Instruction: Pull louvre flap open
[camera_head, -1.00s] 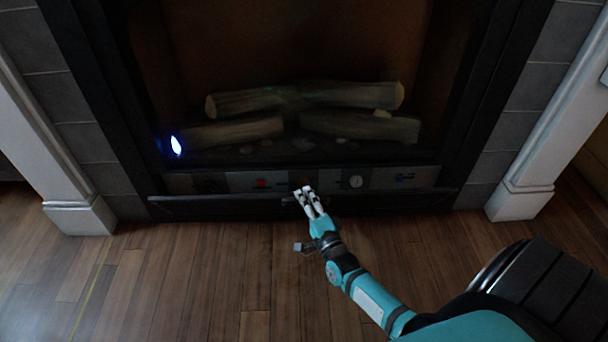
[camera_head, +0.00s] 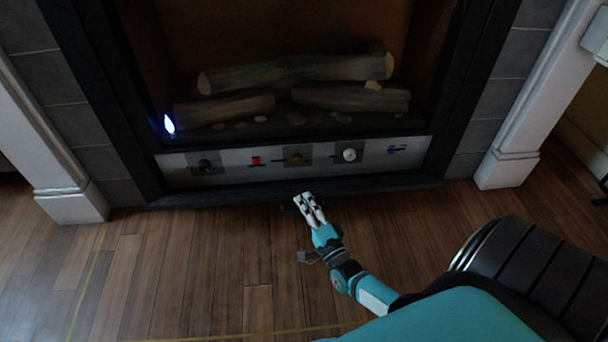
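The louvre flap (camera_head: 230,194) is a long dark strip along the bottom front of the fireplace. It is swung down, and the pale control panel (camera_head: 225,162) above it is exposed. My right gripper (camera_head: 303,197) is at the middle of the flap's front edge, with its white fingers close together. It overlaps the edge in the picture. The fingers look nearly together, but whether they pinch the flap or a handle on it cannot be told. My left gripper is not in view.
The panel has several small controls, including a white knob (camera_head: 349,155) and a red switch (camera_head: 255,161). Logs (camera_head: 295,72) and a blue flame (camera_head: 169,124) are in the firebox above. White pillars (camera_head: 70,205) flank the fireplace. The wooden floor in front is clear.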

